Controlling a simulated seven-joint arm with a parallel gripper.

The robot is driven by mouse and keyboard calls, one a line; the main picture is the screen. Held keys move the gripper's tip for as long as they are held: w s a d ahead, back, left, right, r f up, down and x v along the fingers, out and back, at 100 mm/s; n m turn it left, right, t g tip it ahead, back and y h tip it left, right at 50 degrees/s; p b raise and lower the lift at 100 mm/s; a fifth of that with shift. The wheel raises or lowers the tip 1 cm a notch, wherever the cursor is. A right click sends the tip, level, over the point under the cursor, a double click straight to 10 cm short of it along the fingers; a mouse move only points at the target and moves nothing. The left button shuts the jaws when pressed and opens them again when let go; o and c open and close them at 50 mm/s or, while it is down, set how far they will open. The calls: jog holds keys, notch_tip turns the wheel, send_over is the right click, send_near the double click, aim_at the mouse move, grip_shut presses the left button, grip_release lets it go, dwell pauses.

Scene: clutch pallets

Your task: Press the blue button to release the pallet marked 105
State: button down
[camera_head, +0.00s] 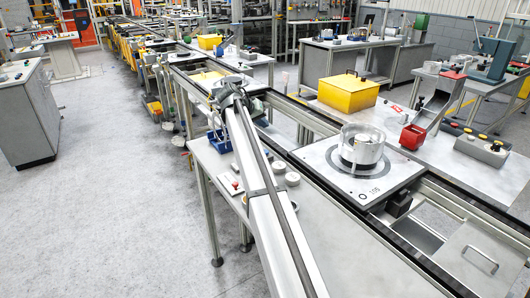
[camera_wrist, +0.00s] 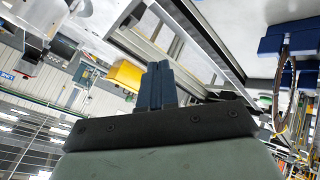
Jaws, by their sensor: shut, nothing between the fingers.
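The pallet marked 105 (camera_head: 400,176) is a pale square plate on the conveyor, right of centre in the head view. A round metal and clear part (camera_head: 362,147) stands on it. I cannot make out a blue button in either view. My gripper (camera_wrist: 160,66) shows in the wrist view with its two dark blue fingers together and nothing between them. In the head view my arm reaches away over the near bench to the conveyor's near side, left of the pallet. The fingertips cannot be made out there.
A yellow box (camera_head: 348,93) stands behind the conveyor. A blue holder (camera_head: 219,140) and white round parts lie on the near bench. Open floor (camera_head: 100,200) is at the left.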

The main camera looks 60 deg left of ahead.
jog(key=shift+f, duration=4.4)
jog(key=shift+f, duration=0.15)
jog(key=shift+f, duration=0.25)
